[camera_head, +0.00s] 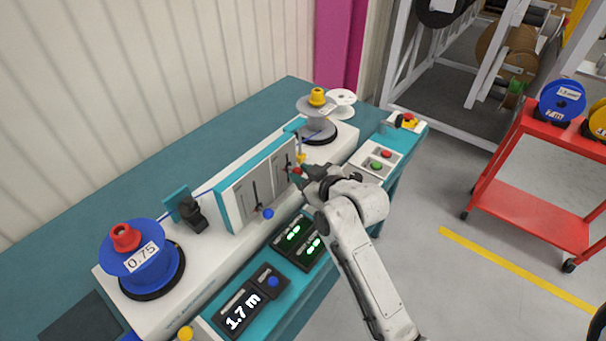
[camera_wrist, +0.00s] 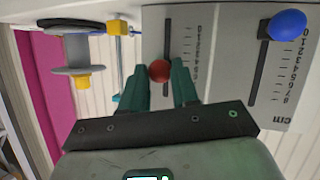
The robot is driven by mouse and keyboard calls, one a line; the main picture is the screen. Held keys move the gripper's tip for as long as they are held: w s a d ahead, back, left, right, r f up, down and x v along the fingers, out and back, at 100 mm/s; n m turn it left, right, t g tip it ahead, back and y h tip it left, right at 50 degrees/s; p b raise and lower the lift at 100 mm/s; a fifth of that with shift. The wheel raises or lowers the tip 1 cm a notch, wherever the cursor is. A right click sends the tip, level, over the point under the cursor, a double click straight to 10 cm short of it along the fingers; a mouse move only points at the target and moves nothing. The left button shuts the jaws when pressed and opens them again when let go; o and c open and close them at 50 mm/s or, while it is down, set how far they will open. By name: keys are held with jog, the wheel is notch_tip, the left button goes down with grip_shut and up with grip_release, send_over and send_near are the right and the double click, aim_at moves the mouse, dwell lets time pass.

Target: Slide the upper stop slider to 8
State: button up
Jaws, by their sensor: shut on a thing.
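The slider panel (camera_head: 245,190) stands upright on the white machine, with two slots side by side. A red slider knob (camera_wrist: 159,71) sits on one slot, level with the lower part of its number scale in the wrist view. My gripper (camera_wrist: 160,82) is shut on this red knob, with a dark green finger on each side. In the head view my gripper (camera_head: 299,172) is at the panel's right part and partly hides the knob. A blue slider knob (camera_wrist: 288,24) is on the other slot, by the 0 end of its scale. The exact number at the red knob is unreadable.
A blue reel (camera_head: 135,262) marked 0.75 is at the machine's left, and a grey spool (camera_head: 318,108) with a yellow cap at its far end. A display (camera_head: 242,311) reads 1.7 m. A button box (camera_head: 379,160) stands right of my gripper. A red cart (camera_head: 530,180) is farther right.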

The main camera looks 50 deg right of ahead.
jog(key=shift+c, duration=1.4)
jog(key=o, duration=0.4)
jog(key=c, duration=0.4)
notch_tip(320, 180, up, 3)
jog(key=p, duration=0.3)
jog(key=o, duration=1)
jog(key=shift+o, duration=0.2)
